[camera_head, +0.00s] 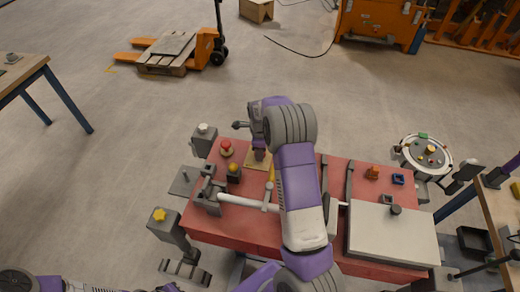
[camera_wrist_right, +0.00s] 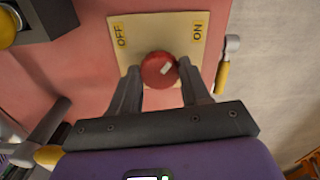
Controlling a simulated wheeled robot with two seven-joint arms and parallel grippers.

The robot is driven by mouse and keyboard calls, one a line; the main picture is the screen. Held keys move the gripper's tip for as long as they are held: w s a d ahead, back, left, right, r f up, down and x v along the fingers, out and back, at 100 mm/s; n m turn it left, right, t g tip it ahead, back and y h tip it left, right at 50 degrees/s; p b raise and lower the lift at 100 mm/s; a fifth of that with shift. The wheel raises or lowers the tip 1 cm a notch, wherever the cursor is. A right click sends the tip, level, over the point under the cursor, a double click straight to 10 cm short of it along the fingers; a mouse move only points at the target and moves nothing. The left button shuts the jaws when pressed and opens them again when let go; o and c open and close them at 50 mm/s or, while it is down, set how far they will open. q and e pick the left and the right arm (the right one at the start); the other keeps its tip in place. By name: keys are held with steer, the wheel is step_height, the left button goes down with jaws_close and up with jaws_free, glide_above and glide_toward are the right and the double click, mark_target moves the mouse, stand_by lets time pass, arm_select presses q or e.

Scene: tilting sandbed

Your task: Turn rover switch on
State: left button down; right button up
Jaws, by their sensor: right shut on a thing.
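My right gripper (camera_wrist_right: 159,76) is shut on the knob, one finger at each side. In the head view the plate (camera_head: 258,165) lies on the red table, and my right gripper (camera_head: 260,150) comes down over it and hides the knob. My left gripper is out of the frame; only parts of my left arm show at bottom left.
The red table (camera_head: 233,243) also carries a red button (camera_head: 226,147), a yellow button (camera_head: 233,170) and a white bar (camera_head: 240,201). A yellow-handled tool (camera_wrist_right: 222,75) lies right of the plate. A light panel (camera_head: 390,240) is at the table's right end.

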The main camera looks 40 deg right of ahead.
steer(key=shift+m, duration=0.6)
steer(key=o, duration=1)
steer(key=shift+o, duration=0.2)
step_height(320, 180, up, 8)
steer(key=shift+f+p, duration=0.2)
steer(key=shift+p, duration=0.55)
